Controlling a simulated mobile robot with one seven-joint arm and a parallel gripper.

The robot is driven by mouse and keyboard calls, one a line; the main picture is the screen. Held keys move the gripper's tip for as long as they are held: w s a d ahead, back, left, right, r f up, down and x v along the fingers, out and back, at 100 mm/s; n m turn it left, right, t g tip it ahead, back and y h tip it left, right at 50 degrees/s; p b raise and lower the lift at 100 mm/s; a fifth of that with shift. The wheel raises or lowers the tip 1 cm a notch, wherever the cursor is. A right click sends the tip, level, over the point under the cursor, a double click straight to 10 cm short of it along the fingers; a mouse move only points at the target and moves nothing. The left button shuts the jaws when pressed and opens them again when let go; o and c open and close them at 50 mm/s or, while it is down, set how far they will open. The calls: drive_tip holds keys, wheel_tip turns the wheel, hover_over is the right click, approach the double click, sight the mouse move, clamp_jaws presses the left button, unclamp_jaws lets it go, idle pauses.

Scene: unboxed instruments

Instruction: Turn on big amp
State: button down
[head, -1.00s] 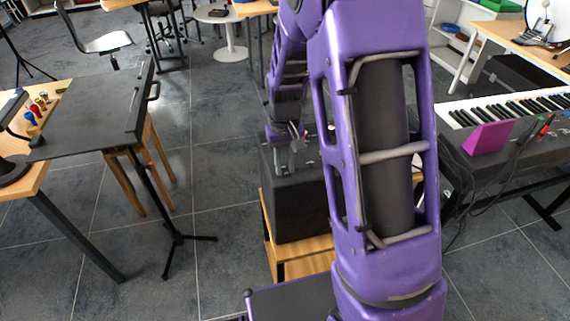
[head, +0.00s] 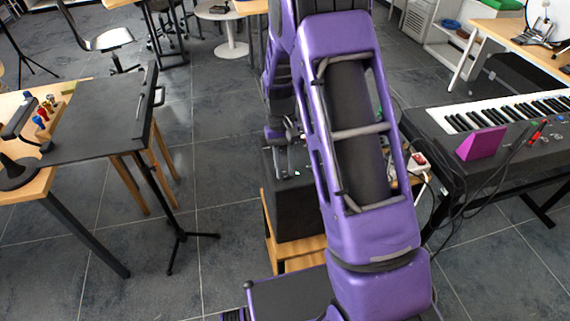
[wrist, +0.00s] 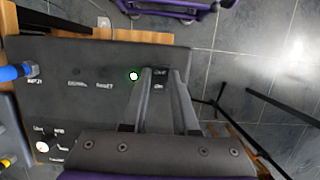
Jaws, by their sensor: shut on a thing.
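The big amp (head: 297,215) is a black box on a wooden stand, partly hidden behind my arm. Its dark top panel (wrist: 100,58) fills the left half of the wrist view, with small white labels and a white light ringed in green (wrist: 133,76). My gripper (wrist: 166,74) reaches down onto the panel just right of that light. Its fingers are closed around a small dark part by white lettering, seemingly a switch; the fingers hide most of it. In the head view my gripper (head: 283,170) is at the amp's top.
A blue plug (wrist: 14,72) and a white knob (wrist: 42,147) are on the amp's left side. A black music stand (head: 105,115) stands left in the head view, and a keyboard (head: 500,125) with a magenta wedge (head: 481,143) stands right. Tiled floor is clear between stand and amp.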

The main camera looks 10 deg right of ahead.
drive_tip(key=c, duration=0.7)
unclamp_jaws()
drive_tip(key=shift+r, duration=0.1)
drive_tip(key=p+v, duration=0.2)
drive_tip(key=v, duration=1.5)
drive_tip(key=shift+r, duration=0.15)
